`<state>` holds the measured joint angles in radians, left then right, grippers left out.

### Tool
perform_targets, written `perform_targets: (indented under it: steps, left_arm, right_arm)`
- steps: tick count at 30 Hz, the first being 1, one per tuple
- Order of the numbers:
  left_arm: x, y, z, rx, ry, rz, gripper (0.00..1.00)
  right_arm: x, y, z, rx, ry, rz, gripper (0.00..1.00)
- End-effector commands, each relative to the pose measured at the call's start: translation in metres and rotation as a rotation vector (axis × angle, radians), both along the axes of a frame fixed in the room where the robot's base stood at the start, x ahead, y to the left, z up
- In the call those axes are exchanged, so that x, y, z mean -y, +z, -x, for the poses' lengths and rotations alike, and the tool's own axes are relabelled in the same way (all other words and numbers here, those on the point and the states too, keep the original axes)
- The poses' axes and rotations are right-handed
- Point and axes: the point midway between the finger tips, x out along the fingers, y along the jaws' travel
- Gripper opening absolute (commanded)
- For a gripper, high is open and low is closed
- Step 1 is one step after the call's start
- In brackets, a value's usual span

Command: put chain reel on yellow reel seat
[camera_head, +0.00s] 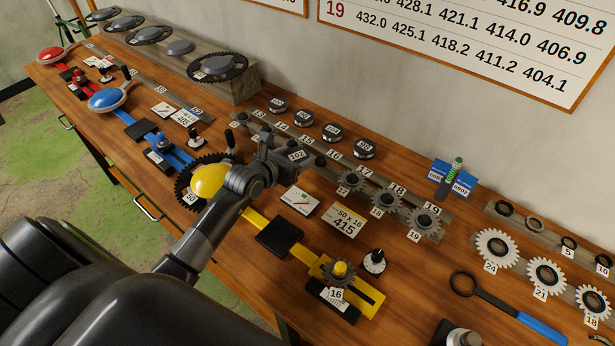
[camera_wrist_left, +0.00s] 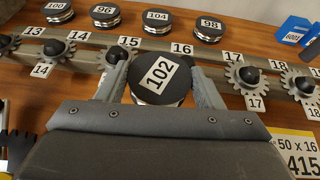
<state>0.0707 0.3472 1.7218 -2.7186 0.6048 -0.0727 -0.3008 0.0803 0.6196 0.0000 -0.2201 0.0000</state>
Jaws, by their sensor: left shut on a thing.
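My left gripper (camera_head: 292,160) is shut on a round black chain reel labelled 102 (camera_wrist_left: 158,80). The reel sits between the two fingers, in front of the rail of small cogs; I cannot tell how high it is held. In the head view only part of the reel (camera_head: 296,155) shows. A yellow strip (camera_head: 255,218) runs across the bench with a black square pad (camera_head: 280,238) on it, a yellow disc (camera_head: 209,180) on a chainring at one end and a cog labelled 16 at the other. Which part is the reel seat is not marked. My right gripper is not in view.
Several other reels (camera_head: 332,133) lie behind the cog rail (camera_head: 335,165). A 415 card (camera_head: 345,220) and a small black knob (camera_head: 373,261) stand beside the yellow strip. Blue (camera_head: 108,100) and red (camera_head: 51,56) discs are at left. White cogs (camera_head: 497,248) lie at right.

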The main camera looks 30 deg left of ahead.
Motion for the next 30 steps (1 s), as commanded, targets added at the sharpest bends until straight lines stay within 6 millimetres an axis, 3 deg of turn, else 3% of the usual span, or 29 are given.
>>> perform_targets:
  steps: [13,26,27,30]
  left_arm:
    - [0.001,-0.05,0.0,0.002,-0.001,0.002,0.25]
    - [0.001,-0.058,0.0,0.005,-0.001,0.0,0.25]
    - [0.0,-0.06,0.0,0.001,-0.001,0.0,0.62]
    - [0.0,-0.059,0.0,0.001,-0.001,0.0,0.7]
  right_arm:
    - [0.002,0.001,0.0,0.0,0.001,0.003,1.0]
    - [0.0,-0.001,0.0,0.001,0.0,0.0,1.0]
    - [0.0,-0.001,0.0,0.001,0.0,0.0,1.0]
    - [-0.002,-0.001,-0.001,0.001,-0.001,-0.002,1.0]
